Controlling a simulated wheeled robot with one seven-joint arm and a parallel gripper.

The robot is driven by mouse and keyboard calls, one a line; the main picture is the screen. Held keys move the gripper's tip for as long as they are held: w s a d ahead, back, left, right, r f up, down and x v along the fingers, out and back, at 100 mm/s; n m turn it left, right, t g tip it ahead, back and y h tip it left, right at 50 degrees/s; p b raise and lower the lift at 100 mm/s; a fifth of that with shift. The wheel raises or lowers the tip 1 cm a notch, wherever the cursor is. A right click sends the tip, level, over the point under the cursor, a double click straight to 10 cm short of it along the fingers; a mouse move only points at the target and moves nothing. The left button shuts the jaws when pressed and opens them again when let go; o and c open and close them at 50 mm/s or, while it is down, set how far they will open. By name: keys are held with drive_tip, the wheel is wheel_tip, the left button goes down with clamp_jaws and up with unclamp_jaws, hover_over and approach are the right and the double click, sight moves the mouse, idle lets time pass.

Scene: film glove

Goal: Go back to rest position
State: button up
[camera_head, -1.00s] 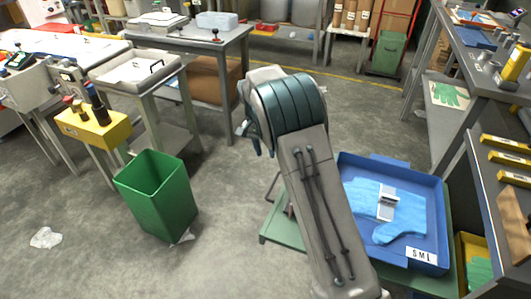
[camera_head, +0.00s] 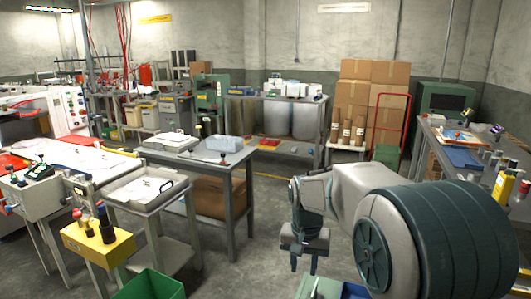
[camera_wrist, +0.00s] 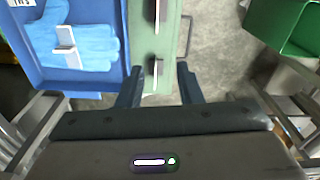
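My gripper (camera_head: 304,263) hangs pointing down in the middle of the head view, with my arm reaching in from the lower right. In the wrist view its two dark fingers (camera_wrist: 159,84) stand apart with nothing held between them. Below it is a pale green cart or stand (camera_wrist: 150,60). The blue tray (camera_wrist: 90,85) with a light blue glove (camera_wrist: 95,45) lies at the left of the wrist view. A pale clip-like piece (camera_wrist: 67,42) rests on the glove.
A green bin (camera_head: 150,286) stands at the lower left. A grey table (camera_head: 215,157) and a small stand (camera_head: 150,195) are left of my gripper. A workbench (camera_head: 460,150) with tools is at the right. Stacked cartons (camera_head: 385,90) stand at the back.

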drive_tip(key=s+d+r+n+p, duration=0.1)
drive_tip(key=s+d+r+p, duration=0.1)
drive_tip(key=s, duration=0.5)
drive_tip(key=s+d+r+n+t+p, duration=0.1)
drive_tip(key=s+r+p, duration=0.2)
drive_tip(key=s+r, duration=0.2)
drive_tip(key=s+d+r+t+p, duration=0.1)
drive_tip(key=s+d+r+p, duration=0.1)
drive_tip(key=s, duration=0.7)
wheel_tip(320, 180, up, 2)
drive_tip(key=shift+d+r+n+p, duration=0.1)
drive_tip(key=shift+d+n+p, duration=0.25)
drive_tip(key=shift+p, duration=0.45)
drive_tip(key=shift+a, duration=0.15)
